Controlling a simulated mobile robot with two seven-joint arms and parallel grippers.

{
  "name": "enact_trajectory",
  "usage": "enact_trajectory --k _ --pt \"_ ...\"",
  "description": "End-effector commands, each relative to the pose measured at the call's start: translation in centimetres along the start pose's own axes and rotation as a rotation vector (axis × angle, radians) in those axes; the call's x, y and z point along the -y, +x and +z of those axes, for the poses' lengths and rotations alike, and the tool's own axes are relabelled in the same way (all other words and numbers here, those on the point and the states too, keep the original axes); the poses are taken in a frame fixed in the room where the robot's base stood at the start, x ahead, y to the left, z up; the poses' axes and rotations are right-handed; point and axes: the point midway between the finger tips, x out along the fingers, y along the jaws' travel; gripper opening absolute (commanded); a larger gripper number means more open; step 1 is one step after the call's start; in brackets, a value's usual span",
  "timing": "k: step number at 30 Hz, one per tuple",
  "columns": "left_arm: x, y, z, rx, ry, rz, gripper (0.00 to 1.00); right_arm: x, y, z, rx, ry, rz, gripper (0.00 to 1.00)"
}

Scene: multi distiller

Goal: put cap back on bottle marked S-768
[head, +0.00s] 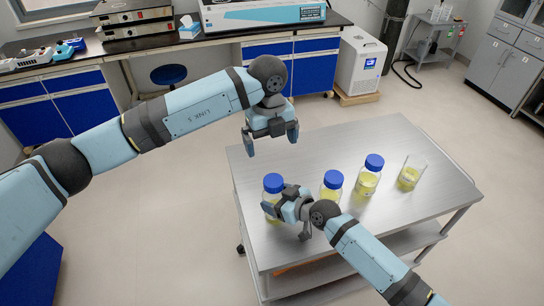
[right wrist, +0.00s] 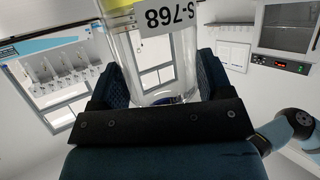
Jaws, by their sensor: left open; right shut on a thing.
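The S-768 bottle (right wrist: 155,55) is clear glass with yellow liquid; its label appears upside down in the right wrist view. My right gripper (right wrist: 160,90) is shut around it. In the head view, my right gripper (head: 280,209) is at the leftmost bottle (head: 272,196) on the table, hiding part of its body. A blue cap (head: 273,182) sits on top of that bottle; I cannot tell whether it is tight. My left gripper (head: 271,143) is open and empty, above and apart from the cap, with its fingers pointing down.
The steel cart (head: 320,150) also carries two blue-capped bottles (head: 332,184) (head: 370,175) and an open beaker (head: 411,173) with yellow liquid, to the right. The back of the cart top is clear. Benches with blue cabinets (head: 40,108) stand behind.

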Motion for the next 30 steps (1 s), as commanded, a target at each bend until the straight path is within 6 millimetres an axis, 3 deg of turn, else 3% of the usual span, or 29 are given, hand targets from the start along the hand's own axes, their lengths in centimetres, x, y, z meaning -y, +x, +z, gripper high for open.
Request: enact_trajectory --k 6,16,17,20,30 --pt "0.0 -2.4 0.0 0.0 -0.002 0.0 1.0 0.0 0.0 -0.1 -0.002 0.0 0.0 0.06" --pt "0.0 -2.7 0.0 -0.001 -0.001 0.001 1.0 0.0 0.0 -0.1 -0.002 0.0 0.0 0.06" --pt "0.0 -2.7 0.0 -0.001 -0.001 0.001 1.0 0.0 0.0 -0.1 -0.002 0.0 0.0 0.77" --pt "0.0 -2.7 0.0 -0.001 -0.001 0.0 1.0 0.0 0.0 -0.1 -0.001 0.0 0.0 1.0" --pt "0.0 -2.6 0.0 -0.001 -0.001 0.0 1.0 0.0 -0.8 0.1 0.0 -0.001 0.0 1.0"
